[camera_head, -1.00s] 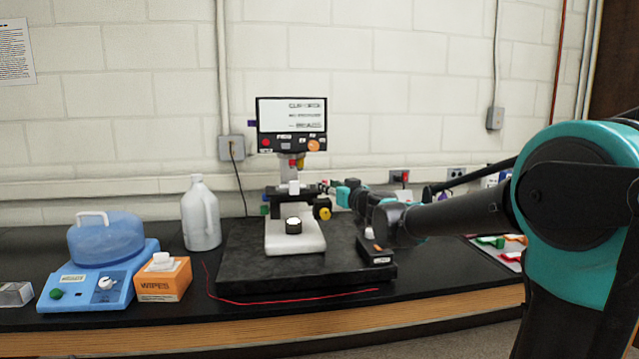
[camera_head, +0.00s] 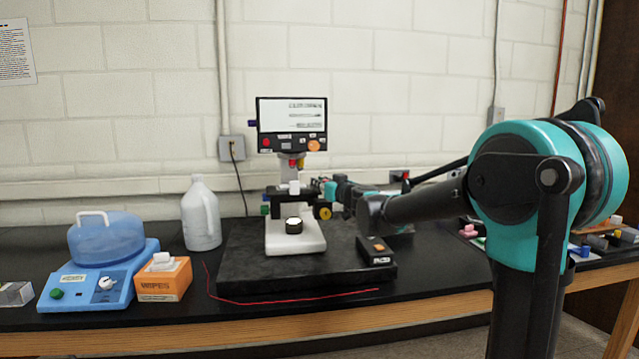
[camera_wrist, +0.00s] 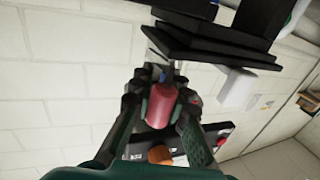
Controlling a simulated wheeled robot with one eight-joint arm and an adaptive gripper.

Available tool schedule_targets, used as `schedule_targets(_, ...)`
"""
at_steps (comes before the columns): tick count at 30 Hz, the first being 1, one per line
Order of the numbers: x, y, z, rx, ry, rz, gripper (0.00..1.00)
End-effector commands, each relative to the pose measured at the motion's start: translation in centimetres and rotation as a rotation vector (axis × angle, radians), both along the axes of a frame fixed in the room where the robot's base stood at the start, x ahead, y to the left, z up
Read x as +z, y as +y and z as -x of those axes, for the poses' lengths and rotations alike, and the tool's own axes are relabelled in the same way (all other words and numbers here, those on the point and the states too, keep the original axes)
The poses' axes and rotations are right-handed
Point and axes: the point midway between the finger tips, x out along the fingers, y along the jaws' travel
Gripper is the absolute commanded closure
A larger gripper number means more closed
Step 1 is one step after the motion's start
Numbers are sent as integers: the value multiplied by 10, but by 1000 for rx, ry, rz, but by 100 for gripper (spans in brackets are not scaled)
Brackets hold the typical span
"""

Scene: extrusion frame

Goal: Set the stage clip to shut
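A microscope stands on a dark slab in the head view, with a black stage (camera_head: 274,200) and a white base (camera_head: 290,238). The stage clip is too small to pick out there. My gripper (camera_head: 325,189) is at the right side of the stage, small and partly hidden by my arm. In the wrist view the fingers of my gripper (camera_wrist: 163,78) lie on both sides of a red cylinder (camera_wrist: 160,105), below the dark stage plates (camera_wrist: 210,45). A thin pale strip (camera_wrist: 157,42) shows near the fingertips; I cannot tell whether it is the clip.
The microscope's screen (camera_head: 291,115) stands above the stage. The dark slab (camera_head: 240,262) carries a small black box (camera_head: 377,253) at right. A jug (camera_head: 201,215), wipes box (camera_head: 163,279) and blue device (camera_head: 98,275) stand left. A red cord (camera_head: 290,300) lies in front.

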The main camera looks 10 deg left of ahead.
Motion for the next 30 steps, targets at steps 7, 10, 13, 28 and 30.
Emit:
schedule_targets(7,0,0,0,0,0,0,100)
schedule_targets(10,0,0,0,0,0,0,100)
schedule_targets(13,0,0,0,1,0,0,100)
schedule_targets(28,0,-2,-4,206,0,0,100)
schedule_targets(30,0,-2,-5,268,0,0,100)
